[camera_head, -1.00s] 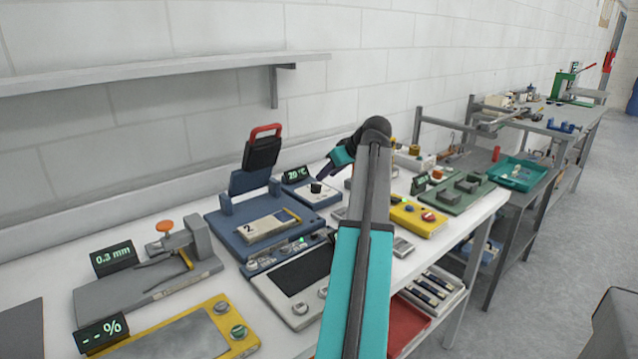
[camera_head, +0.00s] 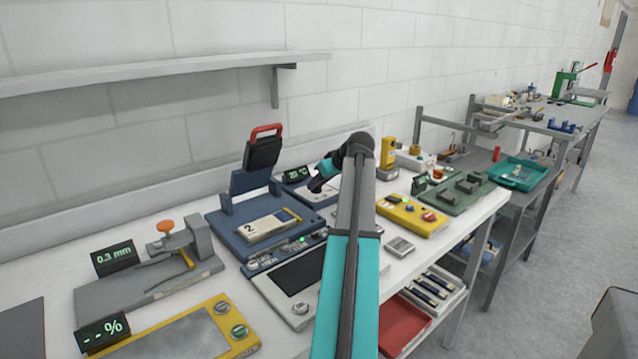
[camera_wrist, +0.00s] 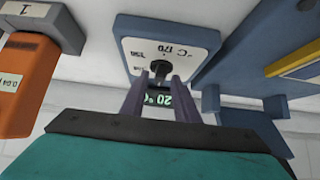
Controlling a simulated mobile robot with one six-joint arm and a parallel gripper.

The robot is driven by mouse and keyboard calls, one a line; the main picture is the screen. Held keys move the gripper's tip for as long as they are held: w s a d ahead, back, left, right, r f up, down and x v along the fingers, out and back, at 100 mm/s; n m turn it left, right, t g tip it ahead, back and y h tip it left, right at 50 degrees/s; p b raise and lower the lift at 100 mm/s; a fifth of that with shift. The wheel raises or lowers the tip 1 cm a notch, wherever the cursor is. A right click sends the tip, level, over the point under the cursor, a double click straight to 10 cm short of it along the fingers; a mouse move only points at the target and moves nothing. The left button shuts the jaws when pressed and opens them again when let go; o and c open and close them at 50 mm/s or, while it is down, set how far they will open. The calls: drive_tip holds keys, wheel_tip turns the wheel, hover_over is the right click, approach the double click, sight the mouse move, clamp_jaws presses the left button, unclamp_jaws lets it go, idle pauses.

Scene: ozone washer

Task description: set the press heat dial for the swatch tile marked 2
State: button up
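The press heat dial (camera_wrist: 160,68) is a dark knob on a white face with temperature numbers, including 170, on a blue box (camera_wrist: 122,30). The display (camera_wrist: 157,99) reads 20 °C. My gripper (camera_wrist: 159,76) is open, with one fingertip on each side of the knob; I cannot tell whether they touch it. In the head view my gripper (camera_head: 314,187) is over the dial box and hides the knob. The swatch tile marked 2 (camera_head: 262,228) lies on the blue press (camera_head: 228,226), whose red-handled top (camera_head: 262,150) is raised.
An orange block (camera_wrist: 25,85) with a 0.04 label and a grey piece marked 1 (camera_wrist: 45,22) stand beside the dial box in the wrist view. A yellow control box (camera_head: 412,216) is to the right. A wall shelf (camera_head: 160,73) runs above the bench.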

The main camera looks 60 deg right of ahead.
clamp_jaws()
drive_tip(key=shift+a+m+h, duration=0.15)
drive_tip(key=shift+m+h, duration=0.15)
drive_tip(key=shift+m, duration=0.1)
drive_tip(key=shift+a+r+m+g+h+p, duration=0.15)
drive_tip(key=shift+m+g+h+p, duration=0.35)
drive_tip(key=shift+m+h+p, duration=0.4)
drive_tip(key=m+g+h+p, duration=0.1)
drive_tip(key=m, duration=0.2)
drive_tip(key=shift+w+a+p, duration=0.1)
drive_tip(key=shift+w+p, duration=0.1)
drive_tip(key=shift+p, duration=0.1)
drive_tip(key=m+g, duration=0.1)
drive_tip(key=m+g+h, duration=0.1)
drive_tip(key=m+h+p, duration=0.1)
drive_tip(key=shift+w+m+g, duration=0.25)
drive_tip(key=shift+m+g, duration=0.15)
drive_tip(key=shift+w+a+m+g+h, duration=0.1)
drive_tip(key=shift+m+g+h, duration=0.2)
drive_tip(key=shift+m+g, duration=0.65)
drive_tip(key=shift+m, duration=0.35)
drive_tip(key=shift+f, duration=0.2)
